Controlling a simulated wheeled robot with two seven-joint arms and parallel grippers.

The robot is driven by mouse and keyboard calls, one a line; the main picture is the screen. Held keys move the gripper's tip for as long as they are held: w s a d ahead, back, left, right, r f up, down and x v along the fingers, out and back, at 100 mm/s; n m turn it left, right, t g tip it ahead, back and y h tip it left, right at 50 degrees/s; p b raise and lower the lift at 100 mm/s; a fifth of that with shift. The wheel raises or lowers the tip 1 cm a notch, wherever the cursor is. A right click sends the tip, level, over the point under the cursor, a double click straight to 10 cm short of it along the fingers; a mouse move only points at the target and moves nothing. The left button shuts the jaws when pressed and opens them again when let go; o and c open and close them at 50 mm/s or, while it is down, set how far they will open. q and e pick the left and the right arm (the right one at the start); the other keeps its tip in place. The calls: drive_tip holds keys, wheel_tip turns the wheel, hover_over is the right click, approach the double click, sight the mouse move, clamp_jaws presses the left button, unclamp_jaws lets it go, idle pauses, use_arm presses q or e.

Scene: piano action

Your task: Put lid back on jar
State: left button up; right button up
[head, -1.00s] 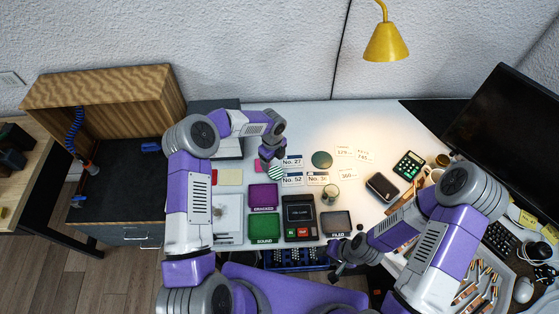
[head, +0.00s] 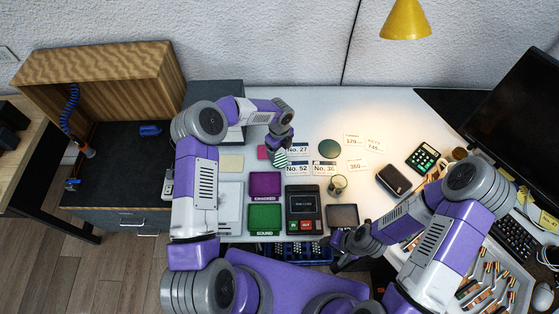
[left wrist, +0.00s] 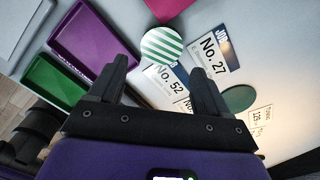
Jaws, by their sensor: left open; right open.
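A round green-and-white striped lid (head: 279,158) lies on the white desk below my left gripper; it shows whole in the left wrist view (left wrist: 162,46). My left gripper (left wrist: 158,75) is open and empty, and the lid appears just beyond its fingertips. It also shows in the head view (head: 276,149), partly covering the lid. A small clear glass jar (head: 337,185) stands upright to the right of the lid, near the number cards. My right gripper (head: 338,262) is open near the desk's front edge, well apart from the jar and the lid.
A flat dark green disc (head: 329,148) lies behind the jar. Number cards (head: 298,169) lie between lid and jar. A purple tray (head: 265,185), a green tray (head: 264,218) and a card terminal (head: 304,209) are in front. A dark case (head: 393,180) lies right of the jar.

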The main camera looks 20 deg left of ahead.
sight(279, 160)
use_arm(q)
drive_tip(key=shift+f, duration=1)
wheel_tip(279, 160, down, 5)
drive_tip(key=shift+w+a+f, duration=0.1)
drive_tip(key=shift+w, duration=0.05)
drive_tip(key=shift+c, duration=0.3)
drive_tip(key=c, duration=0.7)
